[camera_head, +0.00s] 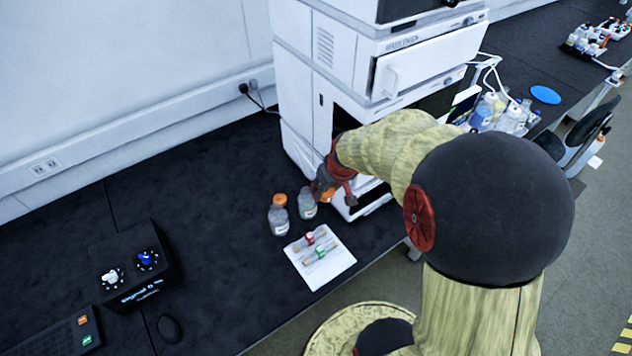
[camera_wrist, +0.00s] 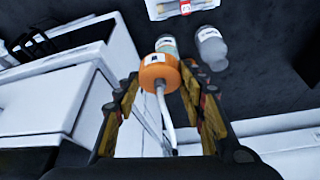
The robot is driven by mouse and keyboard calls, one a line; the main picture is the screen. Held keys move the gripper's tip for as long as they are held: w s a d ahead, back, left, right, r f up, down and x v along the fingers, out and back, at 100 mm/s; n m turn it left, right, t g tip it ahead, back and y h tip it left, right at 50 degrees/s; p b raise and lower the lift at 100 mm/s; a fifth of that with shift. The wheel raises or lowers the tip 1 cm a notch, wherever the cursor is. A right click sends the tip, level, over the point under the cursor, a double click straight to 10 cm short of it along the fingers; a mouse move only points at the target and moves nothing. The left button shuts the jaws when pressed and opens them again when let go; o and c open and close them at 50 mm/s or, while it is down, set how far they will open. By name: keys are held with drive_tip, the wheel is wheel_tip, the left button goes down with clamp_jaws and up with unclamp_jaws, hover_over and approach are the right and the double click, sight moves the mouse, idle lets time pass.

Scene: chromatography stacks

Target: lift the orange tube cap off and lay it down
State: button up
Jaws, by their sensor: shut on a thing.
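My gripper (camera_wrist: 160,100) is shut on an orange tube cap (camera_wrist: 152,72) with a white tube rising from it. In the head view, the gripper (camera_head: 326,190) and the orange cap show just right of a clear bottle with a teal tint (camera_head: 307,204). In the wrist view, that bottle (camera_wrist: 167,45) shows partly behind the cap; the gap between them is hard to judge. A second, greyish bottle (camera_head: 278,218) stands to the left.
A white tray (camera_head: 340,268) with small tubes lies in front of the bottles. A tall white instrument stack (camera_head: 300,80) stands close behind the gripper. A black control box (camera_head: 135,265) sits at left. The dark bench between box and bottles is clear.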

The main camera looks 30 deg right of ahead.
sight(331, 195)
drive_tip(key=s, duration=0.1)
drive_tip(key=s+r, duration=0.1)
drive_tip(key=s, duration=0.1)
drive_tip(key=shift+s+r, duration=0.1)
drive_tip(key=shift+r, duration=0.25)
drive_tip(key=shift+s+r+p, duration=0.1)
drive_tip(key=shift+r+p, duration=1.2)
drive_tip(key=shift+r, duration=0.65)
drive_tip(key=shift+f, duration=0.1)
